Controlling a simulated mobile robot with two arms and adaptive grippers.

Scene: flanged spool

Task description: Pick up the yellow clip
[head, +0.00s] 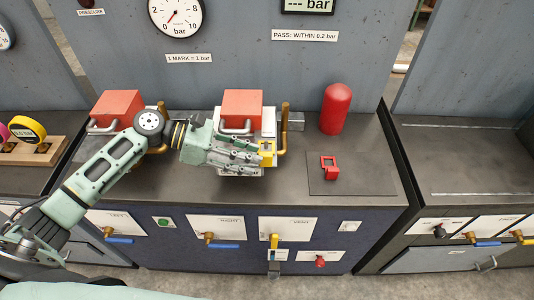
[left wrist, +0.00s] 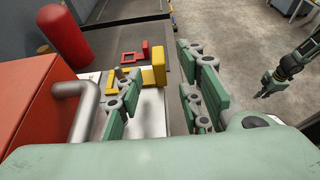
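The yellow clip (head: 267,148) is at the right end of a white plate under the middle red box, just past my left fingertips. In the left wrist view the yellow clip (left wrist: 157,66) is ahead of the fingers, in line with the gap between them. My left gripper (head: 254,154) reaches in from the left, low over the plate. Its fingers (left wrist: 165,85) stand apart with nothing seen between them. I cannot tell whether a fingertip touches the clip. My right gripper (left wrist: 272,82) hangs off to the right in the left wrist view, too small to read.
The middle red box (head: 242,108) with a grey handle stands close behind my left gripper. A brass pipe (head: 283,130) rises beside the clip. A red cylinder (head: 336,108) and a red square-holed piece (head: 330,167) on a dark mat (head: 368,180) are farther right.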

